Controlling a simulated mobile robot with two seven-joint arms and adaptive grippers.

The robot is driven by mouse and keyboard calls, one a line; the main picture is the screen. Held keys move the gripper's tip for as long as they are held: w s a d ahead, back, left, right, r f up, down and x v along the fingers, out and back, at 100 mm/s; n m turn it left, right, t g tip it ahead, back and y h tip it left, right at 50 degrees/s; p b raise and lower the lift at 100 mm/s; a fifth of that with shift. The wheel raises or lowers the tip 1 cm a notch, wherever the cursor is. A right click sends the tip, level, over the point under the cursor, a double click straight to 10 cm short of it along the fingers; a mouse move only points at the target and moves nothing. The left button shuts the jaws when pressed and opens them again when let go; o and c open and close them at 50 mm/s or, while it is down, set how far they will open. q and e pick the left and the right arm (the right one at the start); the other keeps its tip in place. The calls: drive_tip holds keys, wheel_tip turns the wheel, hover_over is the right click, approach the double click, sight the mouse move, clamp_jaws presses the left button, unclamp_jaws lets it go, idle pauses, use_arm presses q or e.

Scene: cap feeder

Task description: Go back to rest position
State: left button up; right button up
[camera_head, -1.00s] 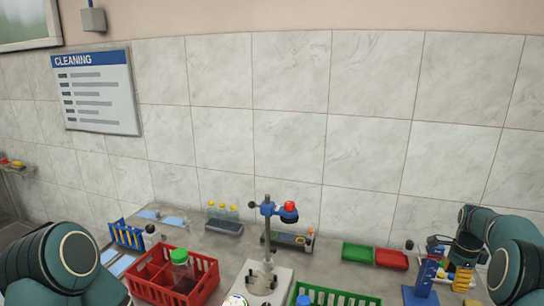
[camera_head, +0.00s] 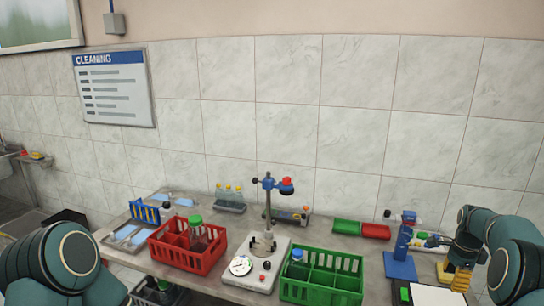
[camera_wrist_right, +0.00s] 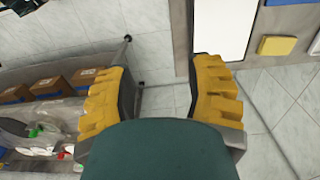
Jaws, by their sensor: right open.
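My right gripper (camera_head: 461,278) has yellow fingers and hangs pointing down at the right edge of the table (camera_head: 215,292) in the head view. In the right wrist view its two fingers (camera_wrist_right: 165,68) are spread wide with nothing between them, over a light tiled floor. My left arm (camera_head: 62,265) shows at the lower left of the head view; its gripper is out of view.
A red crate (camera_head: 187,268) holds a green-capped bottle (camera_head: 197,229). A green crate (camera_head: 320,290) holds a blue-capped bottle. A stand device (camera_head: 258,262) is between them. A blue stand (camera_head: 400,265) is near my right gripper. Cardboard boxes (camera_wrist_right: 48,87) sit on a low shelf.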

drive_tip(key=a+f+n+y+b, duration=0.1)
drive_tip(key=a+f+n+b, duration=0.3)
drive_tip(key=a+f, duration=0.75)
drive_tip(key=s+a+f+n+t+y+b, duration=0.1)
drive_tip(key=s+a+f+n, duration=0.3)
drive_tip(key=a+f, duration=0.3)
drive_tip(key=s+a+f+n+b, duration=0.2)
drive_tip(key=s+a+f+n, duration=0.15)
drive_tip(key=a+f, duration=0.4)
drive_tip(key=s+a+f+n+y+b, duration=0.1)
drive_tip(key=s+a+f+n+b, duration=0.1)
drive_tip(key=s+a+n, duration=0.2)
drive_tip(key=s+a+f+n+t+b, duration=0.1)
drive_tip(key=s+a+n, duration=0.3)
drive_tip(key=s+a, duration=0.7)
drive_tip(key=s+f+b, duration=0.1)
drive_tip(key=s, duration=0.1)
drive_tip(key=shift+s+f+y, duration=0.25)
drive_tip(key=shift+s+y, duration=0.1)
drive_tip(key=shift+y, duration=0.05)
drive_tip(key=shift+a, duration=0.1)
